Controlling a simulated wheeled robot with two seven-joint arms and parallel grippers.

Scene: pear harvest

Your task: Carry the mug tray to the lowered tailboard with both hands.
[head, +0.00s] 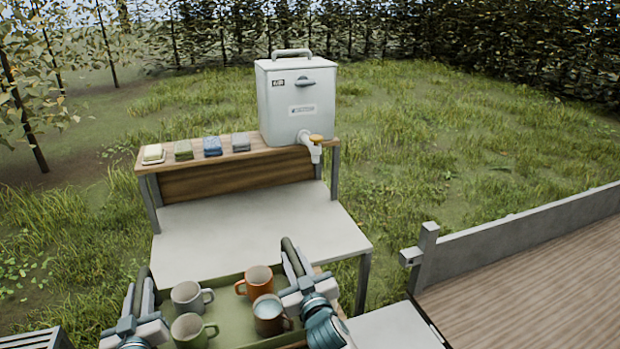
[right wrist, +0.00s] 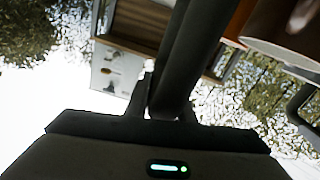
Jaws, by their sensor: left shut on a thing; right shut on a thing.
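The green tray (head: 232,286) is at the bottom of the head view with a grey mug (head: 187,297), a green mug (head: 189,331), an orange mug (head: 254,283) and a brown mug (head: 268,316) upright in it. The brown mug is pale inside. My left gripper (head: 141,307) is shut on the tray's left handle. My right gripper (head: 297,273) is shut on its dark right handle, a dark bar (right wrist: 180,65) in the right wrist view. The tray's near edge is out of frame. A pale flat panel (head: 395,330) beside the plank floor appears to be the lowered tailboard.
A white-topped stand (head: 255,230) is just beyond the tray. Its wooden shelf holds a water dispenser (head: 297,100), several folded cloths (head: 212,146) and a soap dish (head: 152,155). A grey post (head: 426,252) and side wall (head: 530,222) border the plank floor (head: 540,285) at right.

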